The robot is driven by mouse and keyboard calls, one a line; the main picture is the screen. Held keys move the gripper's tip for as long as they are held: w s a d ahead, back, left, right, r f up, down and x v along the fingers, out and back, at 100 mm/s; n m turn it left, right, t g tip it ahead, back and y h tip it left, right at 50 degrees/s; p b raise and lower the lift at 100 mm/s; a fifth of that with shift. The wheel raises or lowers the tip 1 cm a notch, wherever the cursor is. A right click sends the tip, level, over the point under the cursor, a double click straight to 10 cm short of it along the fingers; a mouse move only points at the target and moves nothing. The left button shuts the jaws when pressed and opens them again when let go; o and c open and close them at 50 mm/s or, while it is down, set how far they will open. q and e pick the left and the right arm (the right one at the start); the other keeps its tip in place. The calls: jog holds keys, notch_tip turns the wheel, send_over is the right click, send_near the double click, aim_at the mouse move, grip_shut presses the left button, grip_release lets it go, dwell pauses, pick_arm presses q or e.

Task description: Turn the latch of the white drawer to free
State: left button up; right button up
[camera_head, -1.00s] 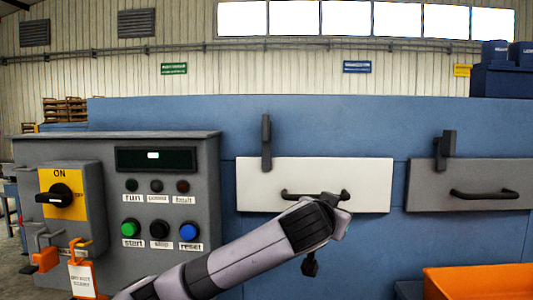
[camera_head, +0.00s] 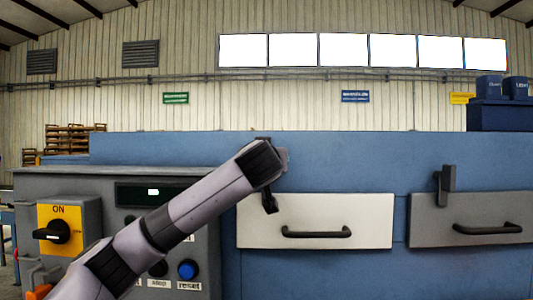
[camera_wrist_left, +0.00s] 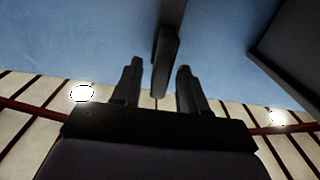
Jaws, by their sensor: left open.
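The white drawer (camera_head: 350,212) is closed in the blue front, with a dark bar handle (camera_head: 317,232). In the head view its latch is mostly or wholly hidden behind the end of my left arm, at the drawer's upper left. A dark tip, apparently my left gripper (camera_head: 269,203), hangs there at the drawer's top edge. In the left wrist view my left gripper (camera_wrist_left: 158,66) is open, one finger on each side of the dark latch bar (camera_wrist_left: 169,42). Gaps show on both sides; contact cannot be told. My right gripper is not in view.
A grey drawer (camera_head: 482,210) with its own upright latch (camera_head: 445,185) is to the right. The grey control box (camera_head: 105,181) with a yellow switch plate (camera_head: 57,227) stands on the left, below and behind my left arm.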

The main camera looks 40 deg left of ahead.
pick_arm(q)
jog(key=shift+p+x, duration=0.3)
jog(key=shift+x, duration=1)
jog(key=shift+d, duration=0.1)
grip_shut()
